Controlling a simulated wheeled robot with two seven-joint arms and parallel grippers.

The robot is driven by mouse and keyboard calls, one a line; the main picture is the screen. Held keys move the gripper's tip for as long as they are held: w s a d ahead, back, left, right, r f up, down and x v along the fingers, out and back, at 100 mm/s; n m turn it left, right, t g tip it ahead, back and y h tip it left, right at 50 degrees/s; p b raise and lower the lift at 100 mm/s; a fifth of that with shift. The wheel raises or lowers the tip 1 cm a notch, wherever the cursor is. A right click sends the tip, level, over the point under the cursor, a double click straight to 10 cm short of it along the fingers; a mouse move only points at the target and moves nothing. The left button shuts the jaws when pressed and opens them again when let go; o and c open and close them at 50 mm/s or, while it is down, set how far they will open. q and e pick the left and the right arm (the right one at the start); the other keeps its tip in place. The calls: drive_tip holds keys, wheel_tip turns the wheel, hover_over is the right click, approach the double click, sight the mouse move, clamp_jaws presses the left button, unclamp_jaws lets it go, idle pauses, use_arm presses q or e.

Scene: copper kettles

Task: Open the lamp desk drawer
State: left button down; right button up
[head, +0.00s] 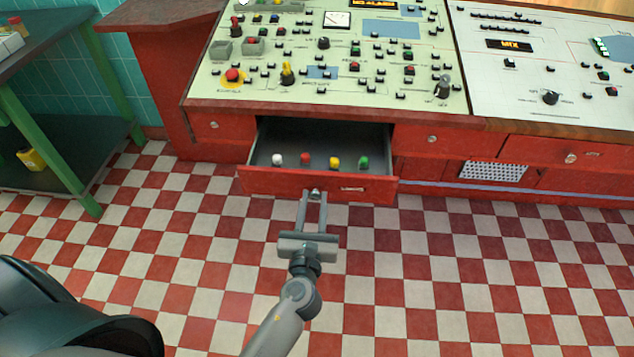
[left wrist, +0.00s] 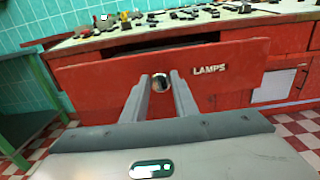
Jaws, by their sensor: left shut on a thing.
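The red lamp drawer (head: 275,183) is pulled out from the desk, and its grey inside shows in the head view. A white, a red, a yellow and a green bulb-like piece stand in it near the front. In the left wrist view the drawer front (left wrist: 110,78) carries the label LAMPS (left wrist: 209,70) and a round metal knob (left wrist: 161,80). My left gripper (head: 314,196) is at the drawer front, its two fingers shut on the knob; the fingers also show in the left wrist view (left wrist: 160,92). My right gripper is not in view.
The desk (head: 330,108) has a cream control panel with many buttons, and a second panel (head: 540,75) stands to the right. A green-legged table (head: 90,150) with a dark shelf stands at the left. The checkered floor (head: 480,270) in front is clear.

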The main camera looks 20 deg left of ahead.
use_arm(q)
drive_tip(key=shift+v, duration=2.6)
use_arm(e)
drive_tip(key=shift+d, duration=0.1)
use_arm(q)
drive_tip(key=c, duration=1.4)
unclamp_jaws()
drive_tip(key=shift+c, duration=0.2)
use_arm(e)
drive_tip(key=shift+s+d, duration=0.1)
